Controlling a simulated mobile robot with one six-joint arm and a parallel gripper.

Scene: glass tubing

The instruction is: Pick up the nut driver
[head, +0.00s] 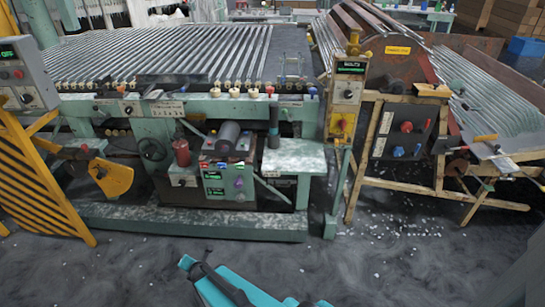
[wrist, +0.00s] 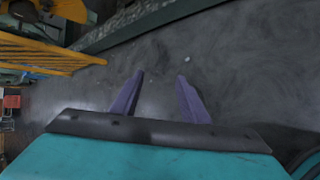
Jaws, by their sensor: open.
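I cannot make out the nut driver with certainty in either view. In the head view, a small tool with a yellow-orange handle (head: 485,137) lies near the metal plate at the far right; it is too small to tell what it is. My gripper (wrist: 160,76) shows in the wrist view as two purple fingers, spread apart with nothing between them, over bare dark floor. In the head view my teal arm is at the bottom middle, and the fingers are not discernible there.
A green machine (head: 190,222) with glass tubes (head: 180,55) spans the left and middle. A wooden-framed stand (head: 440,190) is at the right. A yellow striped barrier (head: 45,185) stands at the left. White bits litter the dark floor (head: 400,270), otherwise clear in front.

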